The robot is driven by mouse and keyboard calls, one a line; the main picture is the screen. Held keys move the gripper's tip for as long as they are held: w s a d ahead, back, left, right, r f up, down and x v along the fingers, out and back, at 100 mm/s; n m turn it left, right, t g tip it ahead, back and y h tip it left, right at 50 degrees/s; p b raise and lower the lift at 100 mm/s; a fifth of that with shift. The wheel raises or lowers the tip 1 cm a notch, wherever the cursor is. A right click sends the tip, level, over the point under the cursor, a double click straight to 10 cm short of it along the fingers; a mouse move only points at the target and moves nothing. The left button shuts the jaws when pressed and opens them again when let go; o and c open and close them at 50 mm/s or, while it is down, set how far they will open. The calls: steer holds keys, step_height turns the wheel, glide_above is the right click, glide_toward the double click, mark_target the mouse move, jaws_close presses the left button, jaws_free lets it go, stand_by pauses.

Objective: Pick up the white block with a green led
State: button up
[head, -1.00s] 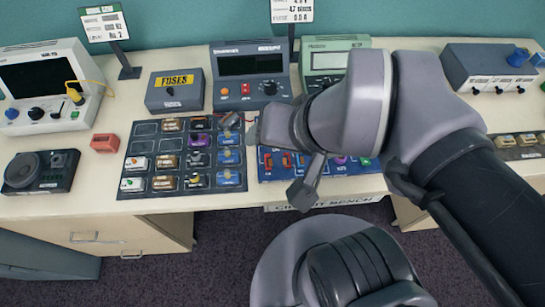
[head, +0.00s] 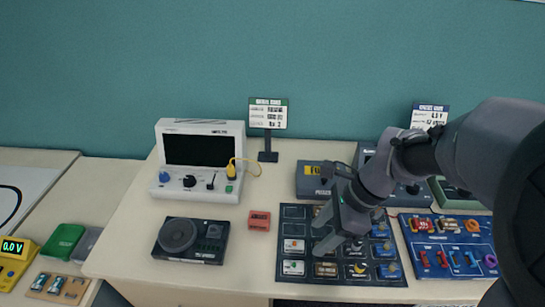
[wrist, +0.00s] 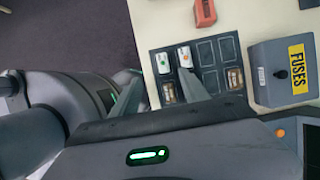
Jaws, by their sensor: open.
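The white block with a green led (head: 293,267) sits in the front left slot of the dark tray (head: 282,224). It also shows in the wrist view (wrist: 162,63), at the upper left of the tray. A similar white block with an orange-red led (head: 294,245) sits just behind it; in the wrist view it is on the right (wrist: 184,57). My gripper (head: 324,222) is open and empty above the tray, to the right of both white blocks. In the wrist view its right finger reaches toward the two white blocks, apart from the green-led one.
Other blocks fill several tray slots. A red block (head: 259,221), a black dial device (head: 190,241) and a white screen instrument (head: 200,160) stand left of the tray. The grey fuses box (wrist: 282,72) stands behind it. A blue board (head: 450,256) lies to the right.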

steer(key=b, duration=0.5)
glide_above(296, 263)
steer(key=d, duration=0.2)
steer(key=f, duration=1)
steer(key=shift+s+a+f, duration=0.2)
steer(key=shift+a+f, duration=0.05)
steer(key=shift+f, duration=0.05)
steer(key=b+x, duration=0.1)
steer(key=x, duration=0.1)
steer(key=b+x, duration=0.3)
steer(key=shift+w+d+f, duration=0.15)
steer(key=shift+d+f, duration=0.05)
steer(key=shift+f, duration=0.3)
steer(key=shift+r, duration=0.2)
jaws_close()
